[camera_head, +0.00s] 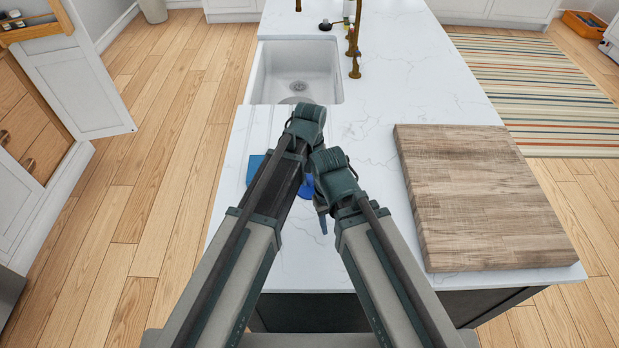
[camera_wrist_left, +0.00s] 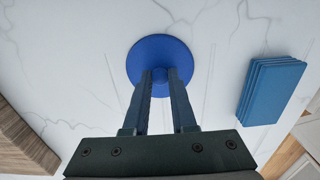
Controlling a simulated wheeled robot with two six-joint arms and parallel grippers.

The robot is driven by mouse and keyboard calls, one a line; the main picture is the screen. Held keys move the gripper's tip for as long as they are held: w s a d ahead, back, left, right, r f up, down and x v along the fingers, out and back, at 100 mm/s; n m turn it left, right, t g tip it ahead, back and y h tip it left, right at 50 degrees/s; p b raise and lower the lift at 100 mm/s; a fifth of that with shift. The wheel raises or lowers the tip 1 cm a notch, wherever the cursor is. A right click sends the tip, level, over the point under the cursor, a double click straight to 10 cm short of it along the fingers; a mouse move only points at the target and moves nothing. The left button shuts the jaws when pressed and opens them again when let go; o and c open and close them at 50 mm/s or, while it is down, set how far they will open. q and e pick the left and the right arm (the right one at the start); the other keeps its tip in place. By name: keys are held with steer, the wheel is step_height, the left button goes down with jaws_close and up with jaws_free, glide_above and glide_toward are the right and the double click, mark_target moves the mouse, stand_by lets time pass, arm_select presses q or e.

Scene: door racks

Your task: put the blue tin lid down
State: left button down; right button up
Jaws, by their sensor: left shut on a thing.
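The blue tin lid (camera_wrist_left: 160,58) is a round blue disc with a small knob, seen from above in the left wrist view. My left gripper (camera_wrist_left: 166,76) is shut on its knob. The lid is over the white counter; I cannot tell whether it touches it. In the head view a bit of the blue lid (camera_head: 306,188) shows between my two arms, which hide the rest of it and most of the left gripper. My right gripper (camera_head: 322,222) shows only as a small dark part below its wrist, and its jaws cannot be made out.
A stack of flat blue pieces (camera_wrist_left: 271,90) lies beside the lid and partly shows in the head view (camera_head: 255,168). A thick wooden board (camera_head: 480,195) covers the counter's right side. The sink (camera_head: 298,72) and brass tap (camera_head: 355,40) are beyond.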

mark_target(310, 181)
arm_select(q)
steer(key=c, duration=0.7)
jaws_free()
steer(key=shift+c, duration=0.2)
arm_select(e)
steer(key=shift+f, duration=0.1)
arm_select(q)
step_height(310, 181, up, 12)
steer(key=p, duration=1.2)
arm_select(e)
step_height(310, 181, up, 12)
